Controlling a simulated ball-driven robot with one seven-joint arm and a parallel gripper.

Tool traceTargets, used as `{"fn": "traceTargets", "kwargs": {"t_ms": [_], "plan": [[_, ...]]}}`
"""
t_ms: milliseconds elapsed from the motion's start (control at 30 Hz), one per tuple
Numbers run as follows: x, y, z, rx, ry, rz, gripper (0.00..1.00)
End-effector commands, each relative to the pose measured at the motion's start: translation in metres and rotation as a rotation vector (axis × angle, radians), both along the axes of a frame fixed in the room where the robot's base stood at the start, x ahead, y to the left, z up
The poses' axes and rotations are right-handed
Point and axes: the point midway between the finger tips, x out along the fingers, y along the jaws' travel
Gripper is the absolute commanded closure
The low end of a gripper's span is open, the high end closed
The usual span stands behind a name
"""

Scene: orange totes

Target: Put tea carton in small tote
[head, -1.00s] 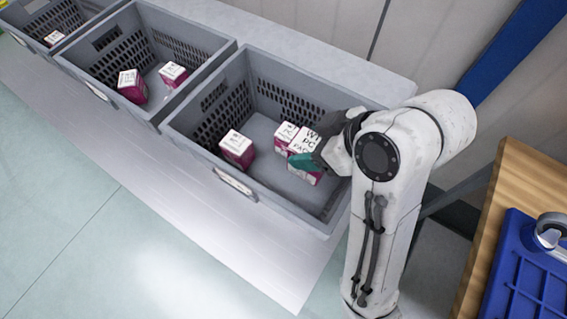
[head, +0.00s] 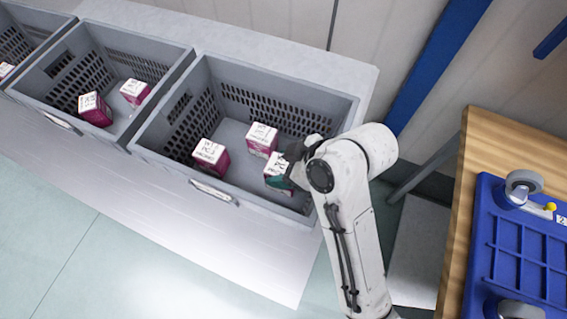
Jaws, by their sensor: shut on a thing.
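The fingers and wrist cover part of this carton. I cannot tell whether it touches the tote floor. Two similar cartons stand in the same tote: one (head: 210,155) at the left and one (head: 262,139) behind the held carton.
A middle grey tote (head: 130,45) holds two more cartons (head: 95,109) (head: 134,92). A third tote (head: 22,20) is cut off at the left edge. At right, a wooden table (head: 500,140) bears a blue wheeled item (head: 510,250). The totes stand on a pale surface (head: 190,215).

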Motion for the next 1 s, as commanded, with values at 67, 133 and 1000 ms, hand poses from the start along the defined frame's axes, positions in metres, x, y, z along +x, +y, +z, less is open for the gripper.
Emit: {"fn": "traceTargets", "kwargs": {"t_ms": [67,133,1000], "plan": [[0.000,0.000,0.000,0.001,-0.001,-0.001,0.82],[0.000,0.000,-0.002,0.001,-0.001,-0.001,0.82],[-0.003,-0.001,-0.018,-0.006,0.013,0.003,0.12]]}}
